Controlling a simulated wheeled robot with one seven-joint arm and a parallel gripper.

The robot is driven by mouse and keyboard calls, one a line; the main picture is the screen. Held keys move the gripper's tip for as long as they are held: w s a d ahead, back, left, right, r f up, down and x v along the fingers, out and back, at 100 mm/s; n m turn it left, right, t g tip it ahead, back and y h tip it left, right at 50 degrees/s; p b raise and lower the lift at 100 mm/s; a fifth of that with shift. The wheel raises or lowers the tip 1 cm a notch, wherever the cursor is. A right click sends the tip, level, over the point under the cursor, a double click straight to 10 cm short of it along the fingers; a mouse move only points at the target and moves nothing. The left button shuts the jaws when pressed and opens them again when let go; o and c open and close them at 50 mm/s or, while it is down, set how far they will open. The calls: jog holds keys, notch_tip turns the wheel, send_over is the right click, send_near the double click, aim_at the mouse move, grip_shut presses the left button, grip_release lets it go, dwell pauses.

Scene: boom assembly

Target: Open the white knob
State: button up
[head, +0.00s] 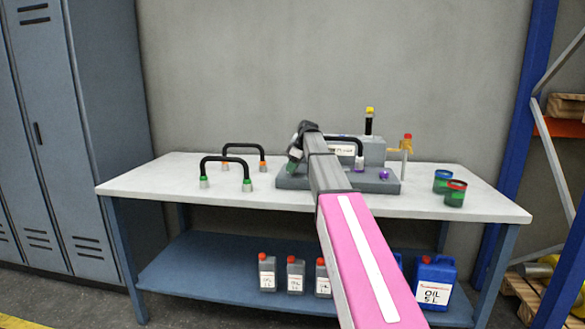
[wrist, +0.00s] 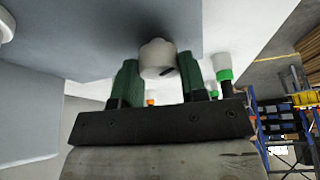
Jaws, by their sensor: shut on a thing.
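The white knob (wrist: 158,57) is a short white cylinder with a small dark mark on its side. It sticks out from a grey block face (wrist: 120,30) in the wrist view. My gripper (wrist: 157,72) has its two green fingers on either side of the knob and is shut on it. In the head view my gripper (head: 293,163) is at the left part of the grey block assembly (head: 384,186) on the white table. My arm hides much of that assembly, and the knob cannot be made out there.
Two black hoses stand on the table (head: 140,183) to the left, one with green ends (head: 225,158), one with orange ends (head: 243,145). Grey bottles (head: 295,274) and a blue oil canister (head: 433,283) sit on the lower shelf.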

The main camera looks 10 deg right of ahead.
jog(key=shift+n, duration=0.3)
jog(key=o, duration=0.9)
jog(key=v, duration=1)
jog(key=shift+d+r, duration=0.1)
jog(key=shift+r, duration=0.3)
